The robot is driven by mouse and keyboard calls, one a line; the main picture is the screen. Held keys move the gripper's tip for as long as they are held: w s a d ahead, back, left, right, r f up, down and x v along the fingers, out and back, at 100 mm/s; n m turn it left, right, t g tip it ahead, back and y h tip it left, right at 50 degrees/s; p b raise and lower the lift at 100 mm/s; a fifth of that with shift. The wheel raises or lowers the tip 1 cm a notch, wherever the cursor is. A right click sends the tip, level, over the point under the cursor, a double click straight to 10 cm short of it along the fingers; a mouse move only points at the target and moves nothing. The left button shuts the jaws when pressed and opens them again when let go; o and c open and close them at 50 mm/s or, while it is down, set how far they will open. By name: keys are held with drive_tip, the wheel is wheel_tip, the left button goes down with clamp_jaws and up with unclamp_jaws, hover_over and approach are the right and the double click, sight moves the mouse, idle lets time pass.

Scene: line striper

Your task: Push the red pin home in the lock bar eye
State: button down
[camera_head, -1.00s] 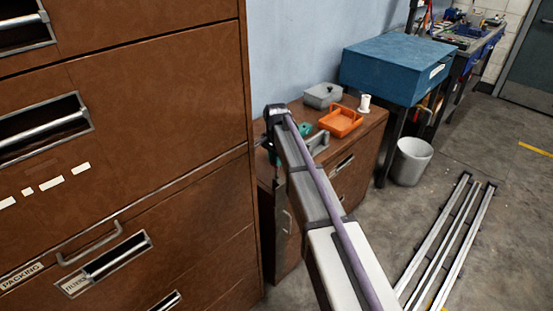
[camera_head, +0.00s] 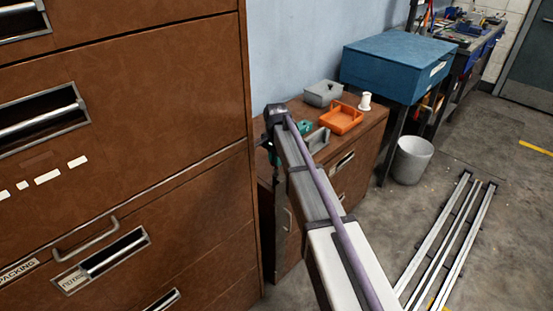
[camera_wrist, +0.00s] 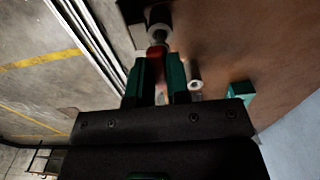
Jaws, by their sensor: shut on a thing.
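In the wrist view, my gripper (camera_wrist: 161,70) has two green fingers shut on the red pin (camera_wrist: 157,54). The pin's red part shows between and just past the fingertips. Beyond it, in line with the pin, is a grey round fitting (camera_wrist: 160,17), which looks like the lock bar eye. A short grey piece lies between the red part and this fitting. I cannot tell how deep the pin sits in it. In the head view, my arm hides the pin and the eye.
A pale ring (camera_wrist: 195,85) and a green block (camera_wrist: 241,92) lie right of the fingers. The low brown cabinet (camera_head: 345,180) carries an orange tray (camera_head: 341,119), a grey box (camera_head: 323,93) and a white spool (camera_head: 365,101). A tall brown cabinet (camera_head: 160,100) stands left.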

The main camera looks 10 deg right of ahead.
drive_tip(key=shift+f+b, duration=0.75)
drive_tip(key=shift+f, duration=0.1)
idle(0.3)
drive_tip(key=shift+f+b, duration=0.35)
drive_tip(key=shift+f+b, duration=0.3)
drive_tip(key=c, duration=0.7)
unclamp_jaws()
drive_tip(key=shift+r, duration=0.1)
drive_tip(key=shift+r, duration=0.1)
wheel_tip(320, 180, up, 7)
drive_tip(key=p, duration=0.7)
